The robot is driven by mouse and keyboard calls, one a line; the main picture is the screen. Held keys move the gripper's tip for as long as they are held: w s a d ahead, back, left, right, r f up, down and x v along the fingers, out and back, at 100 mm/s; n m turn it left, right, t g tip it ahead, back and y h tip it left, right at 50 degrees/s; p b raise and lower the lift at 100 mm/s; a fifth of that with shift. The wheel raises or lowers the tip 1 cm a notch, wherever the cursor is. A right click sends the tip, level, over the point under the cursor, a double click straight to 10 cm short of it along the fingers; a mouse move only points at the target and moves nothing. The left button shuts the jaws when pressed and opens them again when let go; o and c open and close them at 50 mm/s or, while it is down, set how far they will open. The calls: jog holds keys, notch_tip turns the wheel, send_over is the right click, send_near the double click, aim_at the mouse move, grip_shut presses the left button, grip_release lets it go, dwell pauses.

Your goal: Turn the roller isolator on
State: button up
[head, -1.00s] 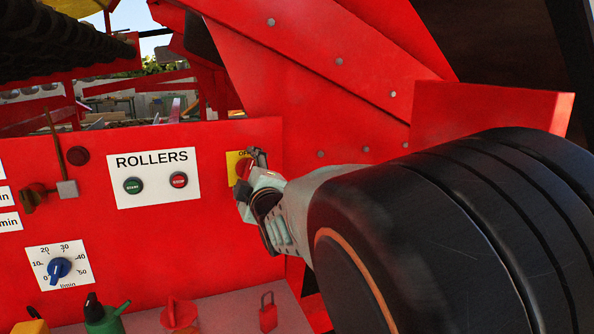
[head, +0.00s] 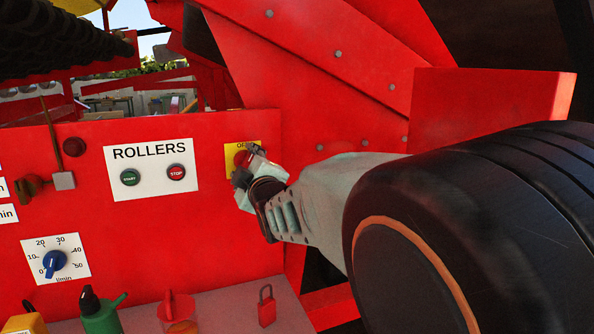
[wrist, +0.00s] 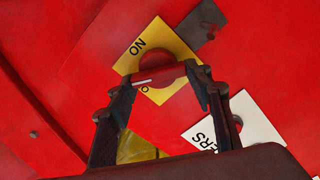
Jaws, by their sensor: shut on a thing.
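The roller isolator is a red rotary knob on a yellow plate (head: 256,146) on the red panel, right of the ROLLERS label. In the wrist view, the red knob (wrist: 158,72) carries a white line at its left end. The yellow plate (wrist: 168,42) reads ON at its upper left, and part of another word shows below the knob, close to the white line. My gripper (head: 247,172) is at the knob from the right. In the wrist view my gripper (wrist: 160,88) has a finger at each side of the knob and is shut on it.
The ROLLERS label (head: 152,182) with green START and red STOP buttons is left of the isolator. A blue dial (head: 54,263) is lower left. A green can (head: 102,316) and red padlock (head: 267,306) are on the ledge below. My big black wheel-like arm part fills the right.

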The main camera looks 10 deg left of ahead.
jog(key=m+b, duration=0.2)
jog(key=b, duration=0.1)
jog(key=shift+d+f+m+b, duration=0.15)
jog(key=shift+m+b, duration=0.15)
jog(key=shift+m, duration=0.1)
jog(key=m+b, duration=0.3)
jog(key=b, duration=0.1)
jog(key=shift+w+m, duration=0.1)
jog(key=shift+m, duration=0.2)
jog(key=m+b, duration=0.3)
jog(key=shift+d+r, duration=0.1)
jog(key=shift+r, duration=0.1)
jog(key=shift+r+m+b, duration=0.15)
jog(key=shift+m+b, duration=0.65)
jog(key=shift+m, duration=0.4)
jog(key=o, duration=1.1)
